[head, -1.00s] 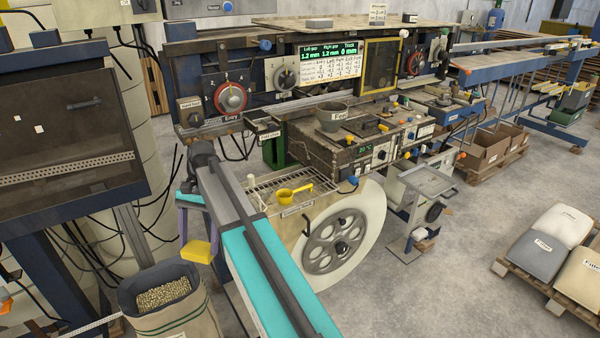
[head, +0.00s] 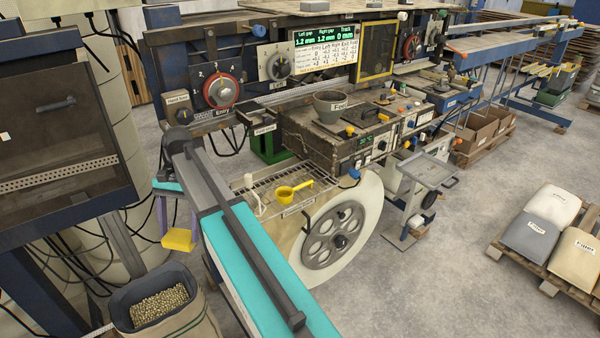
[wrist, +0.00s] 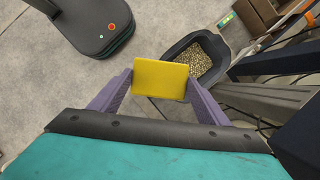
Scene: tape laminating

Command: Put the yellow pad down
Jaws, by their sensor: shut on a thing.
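The yellow pad (head: 179,240) is a flat square block held in the air at the left of the head view. My gripper (wrist: 160,82) has purple fingers that are shut on the pad, one on each side of it in the wrist view. The pad (wrist: 160,79) fills the gap between the fingertips. In the head view my gripper (head: 178,222) hangs down beside the machine, above and behind the sack of pellets.
A sack of pellets (head: 158,306) stands open at the lower left; its opening (wrist: 220,48) lies beyond the pad in the wrist view. Bare floor (head: 420,280) lies to the right.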

